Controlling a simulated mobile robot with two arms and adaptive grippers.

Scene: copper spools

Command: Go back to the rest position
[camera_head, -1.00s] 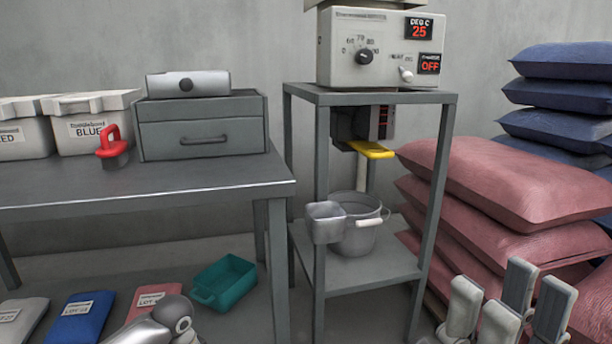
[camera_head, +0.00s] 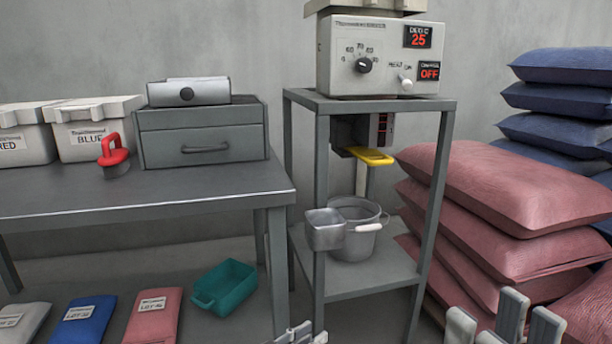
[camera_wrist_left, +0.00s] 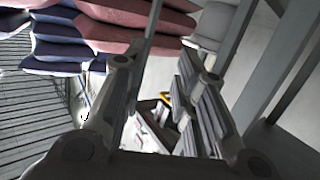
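My right gripper (camera_head: 504,326) is at the bottom right of the head view, in front of the pink sacks (camera_head: 490,185). Its finger parts point up with a gap between them and no object shows there. Its lower part is cut off by the frame.
A grey table (camera_head: 150,195) stands left, a metal stand (camera_head: 385,285) with a control box (camera_head: 380,55) in the middle. A bucket (camera_head: 358,240) and metal scoop (camera_head: 325,230) are on the stand. Bags (camera_head: 85,322) and a teal bin (camera_head: 228,285) lie low at left.

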